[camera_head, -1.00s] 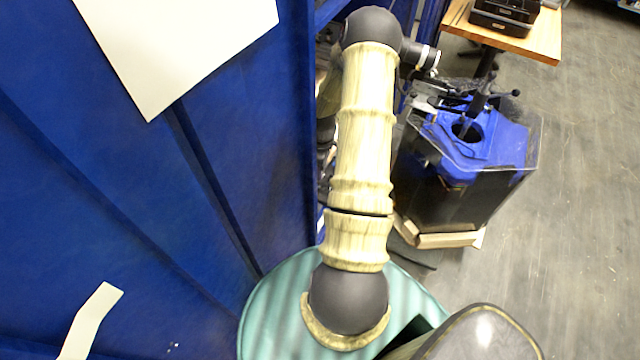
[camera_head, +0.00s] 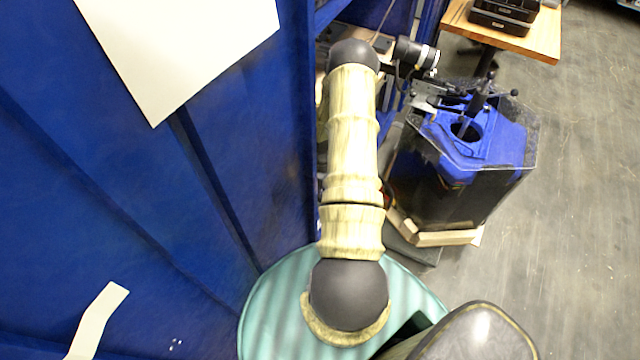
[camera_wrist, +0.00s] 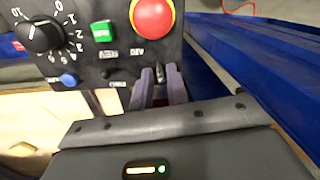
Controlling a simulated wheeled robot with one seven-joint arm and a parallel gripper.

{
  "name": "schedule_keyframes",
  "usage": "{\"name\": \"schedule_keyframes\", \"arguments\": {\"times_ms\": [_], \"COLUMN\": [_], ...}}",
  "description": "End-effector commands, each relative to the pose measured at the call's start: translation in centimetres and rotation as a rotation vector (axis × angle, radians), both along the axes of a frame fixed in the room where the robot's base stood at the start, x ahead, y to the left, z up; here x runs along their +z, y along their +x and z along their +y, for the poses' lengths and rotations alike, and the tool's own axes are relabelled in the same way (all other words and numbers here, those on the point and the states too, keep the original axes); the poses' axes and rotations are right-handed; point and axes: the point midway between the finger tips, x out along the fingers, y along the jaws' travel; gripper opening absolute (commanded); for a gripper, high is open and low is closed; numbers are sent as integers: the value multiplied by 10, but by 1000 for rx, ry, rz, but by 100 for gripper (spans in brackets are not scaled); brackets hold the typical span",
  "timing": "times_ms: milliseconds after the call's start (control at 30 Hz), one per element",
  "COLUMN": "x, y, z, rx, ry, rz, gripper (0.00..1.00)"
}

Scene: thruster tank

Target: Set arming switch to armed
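A dark control panel (camera_wrist: 100,55) fills the upper left of the wrist view. A small metal toggle switch (camera_wrist: 160,72), which looks like the arming switch, stands low on the panel, right of the small printed labels. Its exact lever position is hard to tell. My gripper (camera_wrist: 160,76) is at the panel's lower edge, its two purple-grey fingertips slightly apart, one on each side of the toggle. A narrow gap shows between them; I cannot tell whether they touch it. In the head view my gripper is hidden beyond the arm.
The panel also carries a red mushroom button (camera_wrist: 153,17), a green button (camera_wrist: 102,31), a blue button (camera_wrist: 69,80) and a black numbered dial (camera_wrist: 40,36). In the head view, the blue-topped tank (camera_head: 500,140) stands right of my arm, and a blue cabinet wall (camera_head: 230,150) is left.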

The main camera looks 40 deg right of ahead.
Motion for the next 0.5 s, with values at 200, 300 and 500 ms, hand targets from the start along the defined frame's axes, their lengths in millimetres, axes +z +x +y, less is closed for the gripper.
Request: {"name": "schedule_keyframes", "arguments": {"times_ms": [200, 300, 500], "x": [0, 0, 1], "y": [0, 0, -2], "z": [0, 0, -1], "rx": [0, 0, -2], "ry": [0, 1, 13], "rz": [0, -3, -32], "gripper": [0, 0, 0]}}
